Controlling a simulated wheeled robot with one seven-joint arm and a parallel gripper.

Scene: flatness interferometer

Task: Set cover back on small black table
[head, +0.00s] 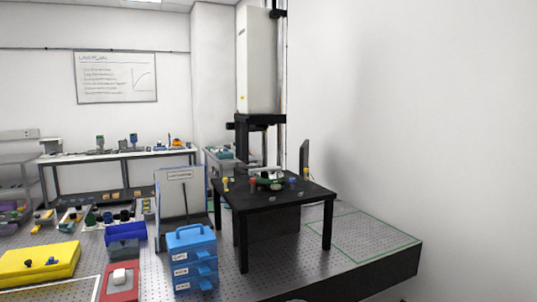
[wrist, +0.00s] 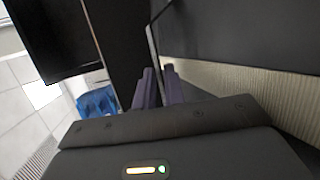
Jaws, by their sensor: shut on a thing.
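The small black table (head: 290,198) stands on the perforated bench top in the middle of the head view. Several small coloured parts and a green and white round piece (head: 270,180) lie on it. My gripper (wrist: 160,72) shows only in the wrist view, with its two dark purple fingers close together. A thin dark sheet with a pale edge (wrist: 152,42) runs up from between the fingertips, and they appear shut on it. I cannot tell for sure that this is the cover. Its full shape is hidden.
A blue drawer box (head: 190,258), a yellow case (head: 38,264) and a red block (head: 120,284) stand left of the black table. A tall white column unit (head: 257,62) rises behind it. Green-outlined bench surface (head: 365,237) on the right is clear.

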